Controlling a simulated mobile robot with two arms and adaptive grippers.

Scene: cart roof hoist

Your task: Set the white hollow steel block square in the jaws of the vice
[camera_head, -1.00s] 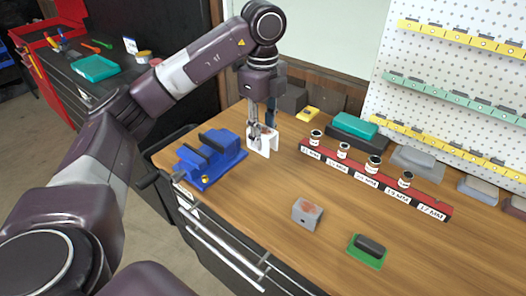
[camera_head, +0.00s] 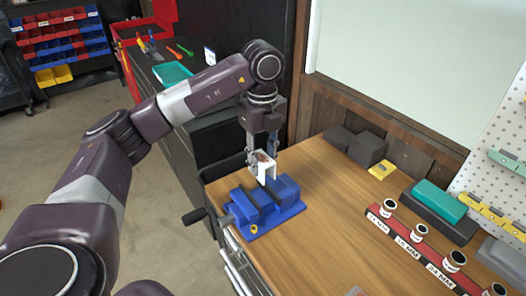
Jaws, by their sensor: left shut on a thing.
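The white hollow steel block (camera_head: 268,171) is a U-shaped channel with a reddish-brown patch on its top. My left gripper (camera_head: 262,153) points down and is shut on the upper part of the block. The blue vice (camera_head: 280,212) with dark jaws sits at the near left corner of the wooden bench. The block appears over the far side of the vice, its lower end near the jaws. I cannot tell whether it touches them or sits between them. My right gripper is not in view.
Grey blocks (camera_head: 367,149) and a yellow piece (camera_head: 381,170) lie by the back wall. A teal-topped block (camera_head: 438,200) and a red rack with small labelled jars (camera_head: 408,245) stand to the right. Bench right of the vice is clear.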

